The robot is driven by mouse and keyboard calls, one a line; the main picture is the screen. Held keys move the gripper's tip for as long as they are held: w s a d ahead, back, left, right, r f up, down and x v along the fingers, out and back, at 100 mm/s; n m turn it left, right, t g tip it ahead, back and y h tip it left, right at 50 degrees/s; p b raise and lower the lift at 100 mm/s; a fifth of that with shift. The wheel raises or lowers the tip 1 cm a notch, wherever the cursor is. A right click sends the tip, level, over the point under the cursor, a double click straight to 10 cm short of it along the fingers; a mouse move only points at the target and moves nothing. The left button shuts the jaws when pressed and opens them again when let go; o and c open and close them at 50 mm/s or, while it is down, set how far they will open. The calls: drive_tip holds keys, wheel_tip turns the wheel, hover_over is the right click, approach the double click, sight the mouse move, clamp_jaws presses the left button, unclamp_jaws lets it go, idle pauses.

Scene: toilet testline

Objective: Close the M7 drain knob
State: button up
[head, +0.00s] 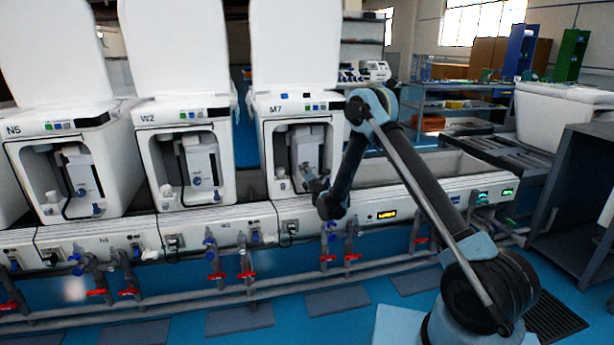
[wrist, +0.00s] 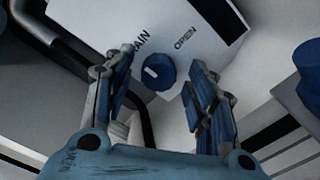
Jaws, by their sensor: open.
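The M7 unit (head: 297,105) stands in the middle of the head view, with a white box inside its open front bay. My gripper (head: 314,183) is at this bay, in front of the box's lower part. In the wrist view a round blue knob with a white mark (wrist: 158,72) sits on a white panel (wrist: 150,25) lettered "OPEN" and partly hidden "...AIN". My gripper (wrist: 163,92) is open, with one finger on each side of the knob. No finger clearly touches it. In the head view the arm and gripper hide the knob.
A dark hose (wrist: 75,55) curves past the left finger in the wrist view. A blue cylindrical part (wrist: 308,70) is at the right. Units W2 (head: 183,112) and N5 (head: 60,125) stand to the left. Pipes with red valves (head: 217,276) run below the bench.

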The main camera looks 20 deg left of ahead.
drive_tip(key=v, duration=0.7)
